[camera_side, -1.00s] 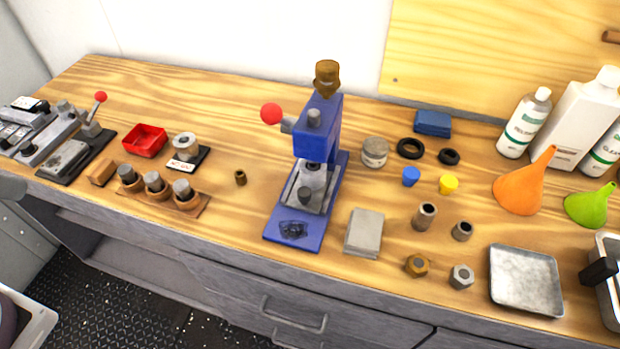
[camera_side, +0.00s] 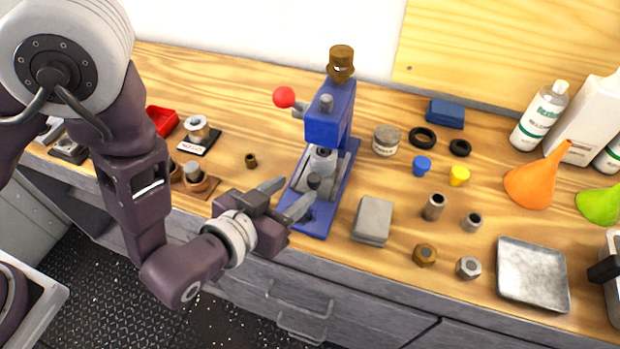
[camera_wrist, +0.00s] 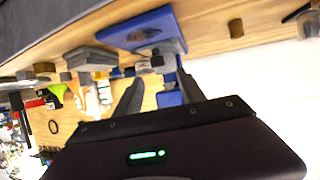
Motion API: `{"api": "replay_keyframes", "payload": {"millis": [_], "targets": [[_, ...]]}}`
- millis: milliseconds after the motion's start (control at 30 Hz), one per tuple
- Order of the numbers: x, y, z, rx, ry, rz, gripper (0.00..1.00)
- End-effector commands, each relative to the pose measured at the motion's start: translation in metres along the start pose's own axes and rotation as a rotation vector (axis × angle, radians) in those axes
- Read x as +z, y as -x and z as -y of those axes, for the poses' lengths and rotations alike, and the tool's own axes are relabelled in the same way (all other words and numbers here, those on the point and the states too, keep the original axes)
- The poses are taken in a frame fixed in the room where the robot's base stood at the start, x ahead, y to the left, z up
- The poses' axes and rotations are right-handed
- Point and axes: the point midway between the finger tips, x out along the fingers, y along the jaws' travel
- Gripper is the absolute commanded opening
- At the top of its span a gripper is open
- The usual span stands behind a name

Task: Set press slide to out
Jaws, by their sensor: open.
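The blue press (camera_side: 325,125) stands upright on the wooden bench, with a red ball on its lever (camera_side: 284,97). Its grey press slide lies low on the blue base, with a dark round knob (camera_side: 314,181) standing up near its front end. My gripper (camera_side: 298,191) is open at the front left of the press, its two fingers pointing at the knob. In the wrist view the press appears upside down, and its knob (camera_wrist: 157,61) shows between my fingers (camera_wrist: 161,78). I cannot tell whether a finger touches the knob. My fingers partly cover the base.
A grey block (camera_side: 371,221) lies close to the right of the press. A small brown bushing (camera_side: 251,160) stands on the left. Bushings, nuts, caps and a metal tray (camera_side: 532,272) are further right. Bench between the press and the red bin (camera_side: 163,121) is mostly clear.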

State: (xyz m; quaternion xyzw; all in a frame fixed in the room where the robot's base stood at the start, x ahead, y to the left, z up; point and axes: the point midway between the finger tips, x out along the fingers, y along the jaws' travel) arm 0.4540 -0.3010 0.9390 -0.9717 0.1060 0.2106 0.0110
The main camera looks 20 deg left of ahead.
Motion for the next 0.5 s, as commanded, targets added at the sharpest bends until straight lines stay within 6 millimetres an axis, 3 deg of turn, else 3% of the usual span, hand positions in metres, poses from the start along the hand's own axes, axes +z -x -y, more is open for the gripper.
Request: {"api": "replay_keyframes", "payload": {"millis": [133,333,500], "targets": [[0.008,-0.007,-0.002,0.000,-0.027,-0.033,0.47],[0.005,-0.046,-0.001,-0.002,-0.024,-0.035,0.47],[0.004,-0.067,-0.002,0.001,-0.025,-0.033,0.47]]}}
